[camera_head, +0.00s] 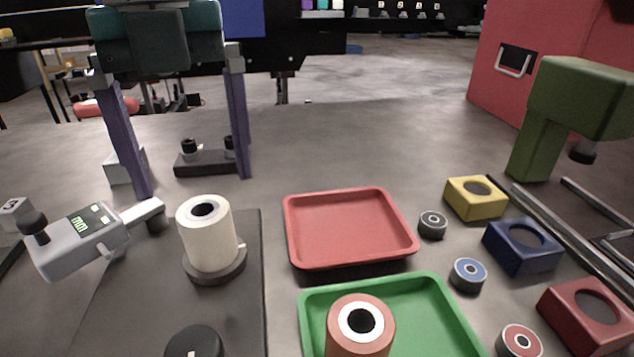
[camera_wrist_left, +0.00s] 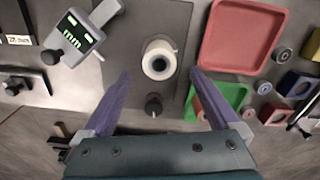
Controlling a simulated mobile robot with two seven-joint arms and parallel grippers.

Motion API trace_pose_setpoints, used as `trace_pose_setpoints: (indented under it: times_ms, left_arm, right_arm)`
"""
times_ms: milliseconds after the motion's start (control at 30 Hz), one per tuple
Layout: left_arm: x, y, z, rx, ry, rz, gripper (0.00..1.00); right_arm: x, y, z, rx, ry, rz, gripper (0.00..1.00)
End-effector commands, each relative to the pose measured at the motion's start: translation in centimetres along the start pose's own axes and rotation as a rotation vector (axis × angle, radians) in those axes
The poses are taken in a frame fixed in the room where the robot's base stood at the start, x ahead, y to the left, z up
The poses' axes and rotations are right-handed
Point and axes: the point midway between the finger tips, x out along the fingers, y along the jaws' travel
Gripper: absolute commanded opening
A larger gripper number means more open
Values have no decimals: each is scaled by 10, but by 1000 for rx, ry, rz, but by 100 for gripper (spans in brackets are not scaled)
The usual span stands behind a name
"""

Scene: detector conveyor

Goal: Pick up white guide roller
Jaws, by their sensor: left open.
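The white guide roller (camera_head: 208,240) stands upright on a dark round base on a dark plate, left of the trays. In the left wrist view the roller (camera_wrist_left: 158,58) shows from above, with its dark centre hole. My left gripper (camera_head: 194,184), with purple fingers and a teal body, is open and empty, pointing down. In the head view its fingertips appear above and behind the roller. In the left wrist view the roller lies between the fingertips (camera_wrist_left: 160,76), apart from both. My right gripper is not in view.
A grey gauge (camera_head: 82,240) with a digital display stands close left of the roller. A red tray (camera_head: 348,228) and a green tray (camera_head: 435,290), holding a red roller (camera_head: 361,325), are to the right. A black knob (camera_head: 194,343) is in front. Coloured blocks and small bearings sit further right.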

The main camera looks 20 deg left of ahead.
Motion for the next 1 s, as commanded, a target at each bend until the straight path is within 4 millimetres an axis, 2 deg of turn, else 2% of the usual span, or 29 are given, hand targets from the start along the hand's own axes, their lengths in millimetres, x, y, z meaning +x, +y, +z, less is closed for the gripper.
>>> trace_pose_setpoints:
  times_ms: [100,267,500,800,1000]
  left_arm:
    - [16,0,0,-2,2,2,95]
    - [30,0,0,-2,1,1,95]
    - [67,0,1,-2,0,0,95]
    - [73,0,1,-1,-2,-2,95]
    - [73,0,1,-1,-2,-2,74]
  right_arm:
    - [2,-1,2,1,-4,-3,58]
    - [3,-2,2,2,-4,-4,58]
    - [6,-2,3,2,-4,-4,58]
    - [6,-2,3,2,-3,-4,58]
    - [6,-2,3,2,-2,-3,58]
